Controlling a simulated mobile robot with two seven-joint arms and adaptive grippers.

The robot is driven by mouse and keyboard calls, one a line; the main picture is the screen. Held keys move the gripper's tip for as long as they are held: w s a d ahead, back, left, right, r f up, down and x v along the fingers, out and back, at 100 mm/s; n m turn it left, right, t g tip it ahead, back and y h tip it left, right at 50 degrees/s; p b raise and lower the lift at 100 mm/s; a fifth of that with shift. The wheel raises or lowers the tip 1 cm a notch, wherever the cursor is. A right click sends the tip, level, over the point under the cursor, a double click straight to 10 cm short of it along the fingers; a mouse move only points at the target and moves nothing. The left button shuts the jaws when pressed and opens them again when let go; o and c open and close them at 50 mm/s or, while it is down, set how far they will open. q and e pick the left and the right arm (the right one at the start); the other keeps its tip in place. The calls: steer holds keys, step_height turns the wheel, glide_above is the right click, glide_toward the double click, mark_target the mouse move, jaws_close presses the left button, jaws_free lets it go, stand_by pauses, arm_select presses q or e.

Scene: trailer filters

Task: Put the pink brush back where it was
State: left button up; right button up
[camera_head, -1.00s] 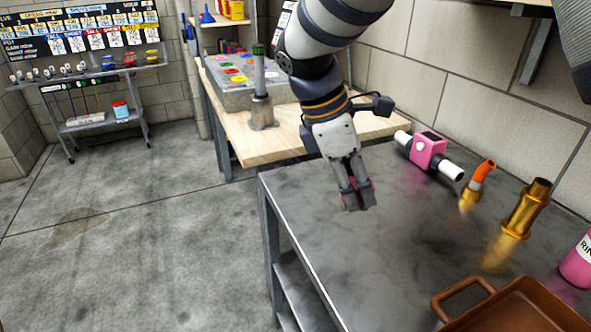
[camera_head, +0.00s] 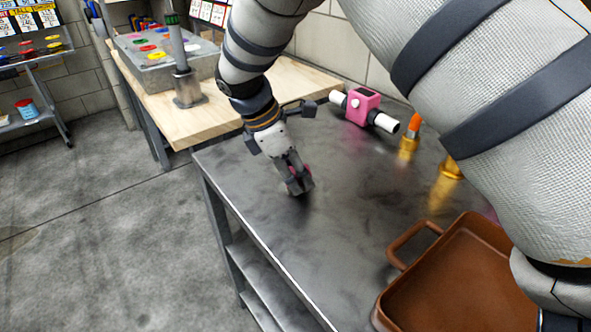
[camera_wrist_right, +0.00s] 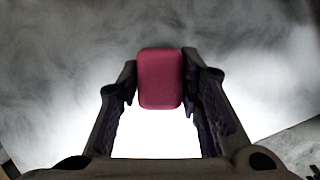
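My right gripper (camera_head: 298,184) is over the dark metal table near its far left part, fingers pointing down. In the right wrist view its two fingers (camera_wrist_right: 160,88) are closed against both sides of a pink block-shaped piece (camera_wrist_right: 160,78), which I take to be the pink brush. In the head view only a bit of pink shows at the fingertips. The rest of the brush is hidden. I cannot tell whether it touches the tabletop. My left gripper is not in view.
On the dark table (camera_head: 340,215) stand a pink device with white ends (camera_head: 362,107), an orange-tipped brass piece (camera_head: 409,140), a brass cylinder (camera_head: 445,187) and a brown tray (camera_head: 398,300). A wooden bench (camera_head: 215,120) adjoins at the back left. The tabletop around the gripper is clear.

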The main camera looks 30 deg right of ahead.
steer(key=shift+o, duration=1.3)
steer(key=v, duration=1.2)
steer(key=shift+r, duration=0.25)
